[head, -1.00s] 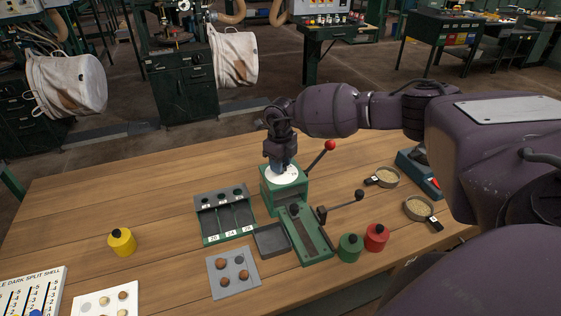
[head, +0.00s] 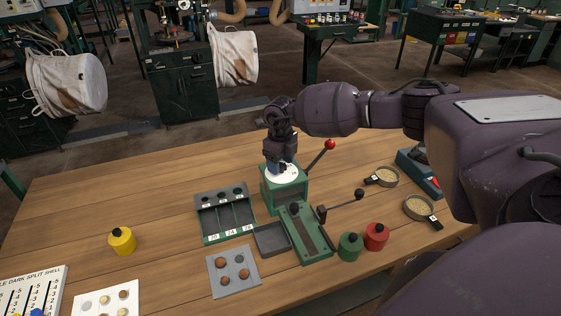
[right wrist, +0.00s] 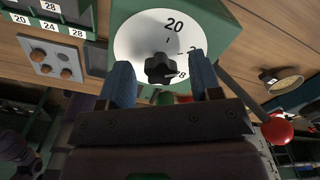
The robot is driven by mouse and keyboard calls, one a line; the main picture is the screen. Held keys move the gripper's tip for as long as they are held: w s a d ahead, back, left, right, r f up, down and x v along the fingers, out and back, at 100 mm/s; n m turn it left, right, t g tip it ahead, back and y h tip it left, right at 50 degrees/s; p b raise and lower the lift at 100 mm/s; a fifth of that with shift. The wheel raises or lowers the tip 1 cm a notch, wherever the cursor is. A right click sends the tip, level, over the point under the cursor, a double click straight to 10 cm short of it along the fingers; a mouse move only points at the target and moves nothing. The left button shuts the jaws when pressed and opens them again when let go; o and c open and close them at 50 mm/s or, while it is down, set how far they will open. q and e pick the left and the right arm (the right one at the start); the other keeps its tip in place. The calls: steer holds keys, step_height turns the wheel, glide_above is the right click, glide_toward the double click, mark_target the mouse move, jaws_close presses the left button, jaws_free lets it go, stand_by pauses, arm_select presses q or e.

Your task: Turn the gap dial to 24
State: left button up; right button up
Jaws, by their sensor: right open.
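The gap dial is a white disc (head: 284,176) on top of a green machine (head: 286,192). In the right wrist view the dial face (right wrist: 142,42) shows 20 at the top. Another number starting with 2 and an 8 are partly hidden at the right. A black lobed knob (right wrist: 160,68) sits at the dial's middle. My right gripper (head: 279,166) points down at the dial. Its blue fingers are open, one on each side of the knob, apart from it as far as I can tell. The knob's pointing mark cannot be made out. My left gripper is not in view.
A red-balled lever (head: 330,145) rises right of the dial. A black-knobbed lever (head: 345,202) stands in front. A slotted tray marked 20, 24, 28 (head: 198,222) is at the left. Green (head: 350,247) and red (head: 376,237) pots stand near the front. The table's left side is mostly clear.

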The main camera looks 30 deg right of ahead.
mark_target(281, 164)
steer(key=shift+r, duration=0.1)
step_height(281, 164, up, 11)
stand_by(0.5)
steer(key=shift+f, duration=0.25)
